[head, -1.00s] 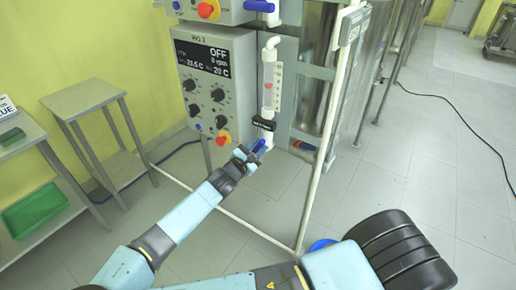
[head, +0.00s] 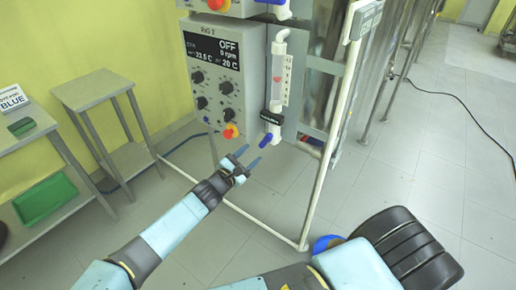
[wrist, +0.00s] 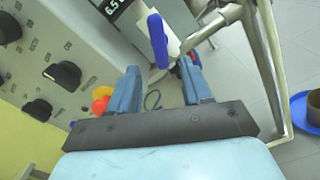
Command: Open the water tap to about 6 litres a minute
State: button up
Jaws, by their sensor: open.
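The water tap's blue lever handle (head: 266,140) sits at the foot of a clear flow meter tube (head: 278,70), below a black tag (head: 271,117). A small red mark shows inside the tube; its scale is too small to read. My gripper (head: 251,153) is open and empty, just left of and below the handle, apart from it. In the wrist view the blue handle (wrist: 158,40) stands beyond the open fingers (wrist: 160,75), near the line between them. The tag (wrist: 113,6) is cut off there; its characters seem to read 6.5.
A grey control box (head: 215,75) with black knobs and a red-yellow button (head: 230,131) is left of the tap; its display reads OFF. A white frame post (head: 340,120) stands to the right. A small grey table (head: 95,90) stands left.

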jog(key=shift+v, duration=2.3)
